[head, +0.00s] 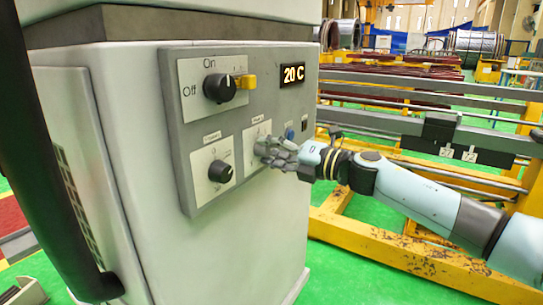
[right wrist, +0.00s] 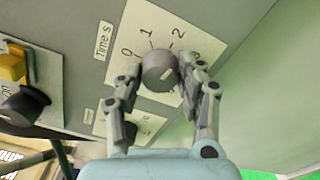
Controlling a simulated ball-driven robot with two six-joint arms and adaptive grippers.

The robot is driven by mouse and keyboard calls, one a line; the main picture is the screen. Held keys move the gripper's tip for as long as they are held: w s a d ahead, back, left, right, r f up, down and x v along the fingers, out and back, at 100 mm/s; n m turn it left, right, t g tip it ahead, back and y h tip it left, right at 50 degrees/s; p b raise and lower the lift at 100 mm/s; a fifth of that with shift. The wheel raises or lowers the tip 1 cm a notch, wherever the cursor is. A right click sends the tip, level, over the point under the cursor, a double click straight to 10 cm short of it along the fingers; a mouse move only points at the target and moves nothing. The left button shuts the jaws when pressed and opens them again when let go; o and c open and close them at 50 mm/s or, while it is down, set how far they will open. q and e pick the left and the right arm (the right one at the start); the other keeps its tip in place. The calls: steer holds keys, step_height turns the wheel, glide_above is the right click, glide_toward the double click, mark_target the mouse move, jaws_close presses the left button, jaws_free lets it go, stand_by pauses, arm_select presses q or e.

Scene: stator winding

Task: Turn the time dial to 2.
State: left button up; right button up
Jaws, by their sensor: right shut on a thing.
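The time dial (right wrist: 155,70) is a round grey knob on a white plate (right wrist: 120,42) marked "Time s" with 0, 1, 2 and 3. A light mark on its face slants toward the upper right, on the 2 and 3 side; I cannot tell exactly which number it meets. My right gripper (right wrist: 160,80) is shut on the dial, one finger on each side. In the head view my right gripper (head: 272,153) is at the lower middle plate (head: 254,133) of the grey panel and hides the dial. My left gripper is not in view.
Yellow and grey rails (head: 400,255) stand right of the cabinet.

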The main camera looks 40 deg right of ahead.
steer(key=shift+f+n+b, duration=0.15)
steer(key=shift+n+b, duration=0.2)
steer(key=shift+n, duration=0.55)
steer(key=o, duration=1.2)
steer(key=shift+c, duration=0.2)
steer(key=shift+s, duration=0.1)
steer(key=v, duration=1.1)
steer(key=shift+s+d, duration=0.2)
steer(key=shift+s, duration=0.15)
